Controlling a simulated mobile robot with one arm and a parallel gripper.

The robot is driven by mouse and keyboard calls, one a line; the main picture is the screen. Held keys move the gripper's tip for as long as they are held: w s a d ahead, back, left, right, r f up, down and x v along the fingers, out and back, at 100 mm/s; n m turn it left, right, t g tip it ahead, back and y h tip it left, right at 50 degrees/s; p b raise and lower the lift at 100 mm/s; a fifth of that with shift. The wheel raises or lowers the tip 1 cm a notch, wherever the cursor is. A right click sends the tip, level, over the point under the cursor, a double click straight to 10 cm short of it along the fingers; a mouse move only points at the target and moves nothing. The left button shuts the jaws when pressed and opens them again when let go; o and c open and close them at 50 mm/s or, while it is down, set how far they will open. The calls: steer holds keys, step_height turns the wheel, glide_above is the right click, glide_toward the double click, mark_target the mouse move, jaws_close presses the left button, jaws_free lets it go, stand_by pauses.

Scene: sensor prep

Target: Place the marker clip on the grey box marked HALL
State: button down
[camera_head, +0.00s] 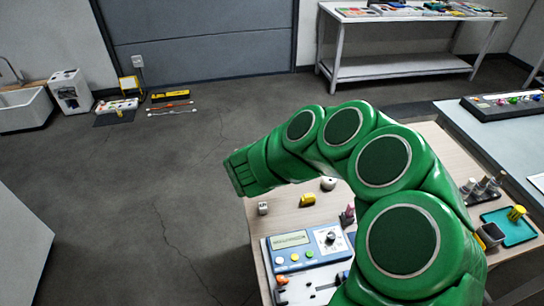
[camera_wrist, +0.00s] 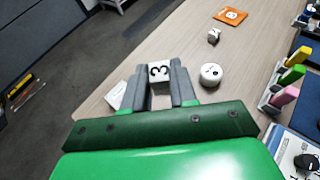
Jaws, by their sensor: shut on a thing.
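My gripper (camera_wrist: 159,84) shows in the wrist view with its two grey fingers shut on a small white block with a black 3 (camera_wrist: 159,71). I cannot tell whether this block is the marker clip. Upright pink, green and yellow pieces (camera_wrist: 290,76) stand in a holder at the right of the wrist view. I can read no HALL label in either view. A small pale grey box with a dark mark (camera_wrist: 213,36) lies beyond the fingers, and a white box (camera_wrist: 116,95) lies left of them. My fingers are hidden in the head view.
A round white piece (camera_wrist: 210,74) stands right of the fingers. An orange card (camera_wrist: 230,16) lies farther off. In the head view, a blue instrument with a display (camera_head: 303,250), a yellow piece (camera_head: 308,200) and a small white cube (camera_head: 263,208) are on the wooden table (camera_head: 285,222).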

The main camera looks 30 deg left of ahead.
steer(key=shift+n+y, duration=0.3)
steer(key=shift+y, duration=0.1)
steer(key=shift+w+a+f, duration=1.2)
steer(key=shift+a+f, duration=0.3)
steer(key=shift+a, duration=0.55)
steer(key=shift+w+a+f, duration=1.15)
steer(key=shift+a+f, duration=0.35)
steer(key=shift+a, duration=0.5)
steer(key=shift+w+a+f, duration=1.2)
steer(key=shift+a+f, duration=0.3)
steer(key=shift+a, duration=0.55)
steer(key=shift+f, duration=0.1)
steer(key=shift+w+a+f, duration=0.1)
steer(key=shift+w+f, duration=0.05)
steer(key=shift+f, duration=0.05)
steer(key=shift+w+f, duration=0.1)
steer(key=shift+f, duration=1.45)
steer(key=shift+f, duration=0.1)
steer(key=c, duration=0.9)
jaws_free()
steer(key=shift+a, duration=0.1)
